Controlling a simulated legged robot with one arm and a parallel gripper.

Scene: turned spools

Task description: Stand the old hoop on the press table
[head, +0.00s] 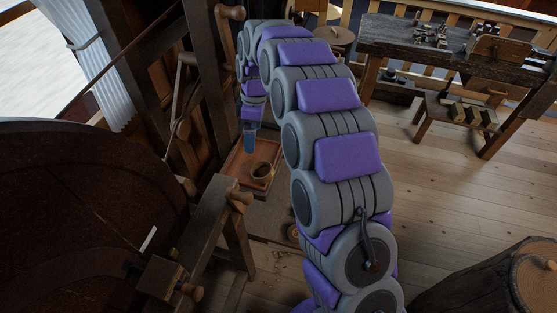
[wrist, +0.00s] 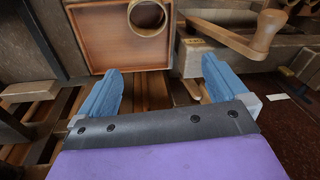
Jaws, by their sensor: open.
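A small tan hoop (head: 262,177) sits on a reddish-brown, rimmed wooden board (head: 232,168) in the head view. In the wrist view the hoop (wrist: 150,35) is at the top, cut by the frame edge, with its round opening visible. It is near the right edge of the board (wrist: 98,48). My gripper (head: 249,140) is above the board, to the left of the hoop in the head view. In the wrist view its two blue fingers (wrist: 160,80) are wide apart with nothing between them. I cannot tell which surface is the press table.
A wooden crank handle (wrist: 262,32) juts out right of the board. Dark timber posts (head: 205,65) and a large dark round form (head: 80,220) stand left. A workbench (head: 440,45) with tools is at back right, and a stump (head: 500,280) at front right.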

